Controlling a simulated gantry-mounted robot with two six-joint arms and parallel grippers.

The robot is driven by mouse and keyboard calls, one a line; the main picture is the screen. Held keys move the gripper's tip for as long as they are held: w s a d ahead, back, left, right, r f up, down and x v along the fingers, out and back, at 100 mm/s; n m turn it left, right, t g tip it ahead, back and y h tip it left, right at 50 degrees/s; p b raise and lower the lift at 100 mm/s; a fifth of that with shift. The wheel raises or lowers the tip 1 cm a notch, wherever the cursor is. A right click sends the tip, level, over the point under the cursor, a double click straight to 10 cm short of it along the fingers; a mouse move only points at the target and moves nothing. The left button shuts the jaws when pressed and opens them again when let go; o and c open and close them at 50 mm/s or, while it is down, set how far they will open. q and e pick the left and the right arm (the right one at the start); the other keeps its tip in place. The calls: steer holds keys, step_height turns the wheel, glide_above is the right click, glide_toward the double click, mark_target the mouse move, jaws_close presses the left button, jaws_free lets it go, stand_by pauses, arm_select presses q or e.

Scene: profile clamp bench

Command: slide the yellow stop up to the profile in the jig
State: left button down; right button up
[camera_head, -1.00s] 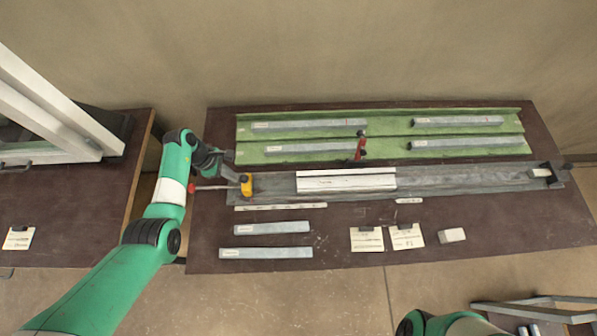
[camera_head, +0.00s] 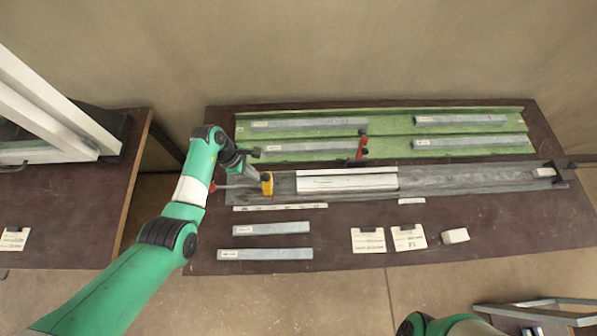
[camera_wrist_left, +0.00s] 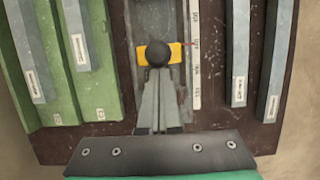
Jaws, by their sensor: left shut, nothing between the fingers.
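The yellow stop (camera_head: 267,186) sits on the left part of the grey jig (camera_head: 465,181). The pale profile (camera_head: 347,183) lies in the jig to its right, with a short gap between the two. My left gripper (camera_head: 256,176) is shut and empty, its tips at the left side of the stop. In the left wrist view the shut fingers (camera_wrist_left: 159,105) point at the black knob in front of the yellow stop (camera_wrist_left: 174,53); I cannot tell whether they touch. My right gripper is out of the picture.
A red-handled clamp (camera_head: 361,146) stands behind the jig. Green trays (camera_head: 390,132) with several grey bars lie at the back. Two loose bars (camera_head: 270,228), paper cards (camera_head: 408,237) and a white block (camera_head: 455,236) lie in front. A ruler strip (camera_head: 280,207) runs along the jig's front.

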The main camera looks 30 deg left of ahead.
arm_select(q)
steer(key=shift+w+d, duration=0.3)
steer(key=shift+d, duration=0.2)
steer(key=shift+w+d, duration=0.45)
steer(key=shift+d, duration=0.35)
steer(key=w+d+b, duration=0.2)
steer(key=w+d, duration=0.1)
steer(key=d, duration=0.2)
step_height(320, 180, up, 7)
steer(key=p, duration=0.8)
glide_above(264, 175)
steer(key=w+d, duration=0.2)
steer(key=d, duration=0.2)
steer(key=shift+a, duration=0.2)
